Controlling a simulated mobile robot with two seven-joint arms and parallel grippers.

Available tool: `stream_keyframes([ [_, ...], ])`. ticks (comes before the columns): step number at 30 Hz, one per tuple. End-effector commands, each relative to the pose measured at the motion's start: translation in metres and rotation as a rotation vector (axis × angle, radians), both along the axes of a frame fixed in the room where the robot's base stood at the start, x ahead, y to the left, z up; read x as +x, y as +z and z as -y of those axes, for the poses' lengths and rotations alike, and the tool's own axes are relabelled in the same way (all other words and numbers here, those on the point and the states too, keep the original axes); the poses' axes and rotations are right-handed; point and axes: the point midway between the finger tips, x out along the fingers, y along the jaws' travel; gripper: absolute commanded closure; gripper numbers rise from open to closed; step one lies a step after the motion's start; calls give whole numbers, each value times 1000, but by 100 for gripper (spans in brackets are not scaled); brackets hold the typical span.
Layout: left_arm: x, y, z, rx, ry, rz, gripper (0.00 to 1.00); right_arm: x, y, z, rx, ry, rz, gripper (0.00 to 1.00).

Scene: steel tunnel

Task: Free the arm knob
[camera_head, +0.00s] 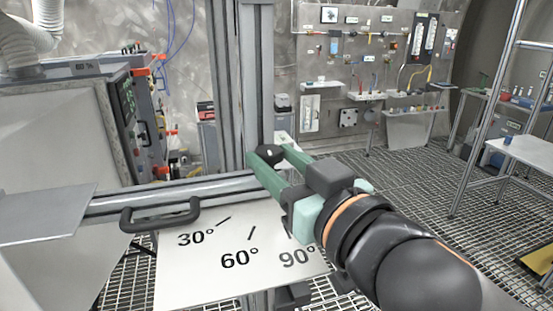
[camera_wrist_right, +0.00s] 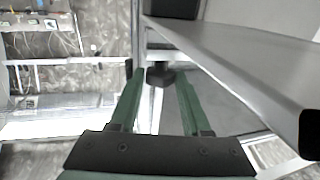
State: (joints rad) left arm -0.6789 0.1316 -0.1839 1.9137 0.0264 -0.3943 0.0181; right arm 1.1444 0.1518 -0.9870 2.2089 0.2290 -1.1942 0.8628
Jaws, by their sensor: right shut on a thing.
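The arm knob (camera_head: 268,153) is a small black knob at the right end of a grey metal arm (camera_head: 225,184), beside an upright metal post. My right gripper (camera_head: 266,157) has its two green fingers on either side of the knob and is shut on it. In the right wrist view the dark knob (camera_wrist_right: 160,75) shows between the fingertips (camera_wrist_right: 158,80). A black handle (camera_head: 160,216) sits on the front of the arm. Below it, a white panel (camera_head: 190,275) carries 30°, 60° and 90° marks. My left gripper is not in view.
An upright metal post (camera_head: 240,80) stands just behind the knob. A machine with a control panel (camera_head: 135,120) is at the left. A tool wall (camera_head: 350,70) and a side table (camera_head: 530,150) are farther off. Open grating floor (camera_head: 400,170) lies to the right.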

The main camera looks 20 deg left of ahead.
Motion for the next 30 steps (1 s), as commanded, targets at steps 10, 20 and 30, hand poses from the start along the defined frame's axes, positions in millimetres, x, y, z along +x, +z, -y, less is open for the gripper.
stream_keyframes([
  [10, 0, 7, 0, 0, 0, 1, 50, 2, 0, 1, -6, 46, -5, 100],
  [20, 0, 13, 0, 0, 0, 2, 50, 5, -2, 3, -8, 236, -2, 100],
  [30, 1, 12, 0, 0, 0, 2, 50, 4, -1, 3, -1, 272, -1, 100],
])
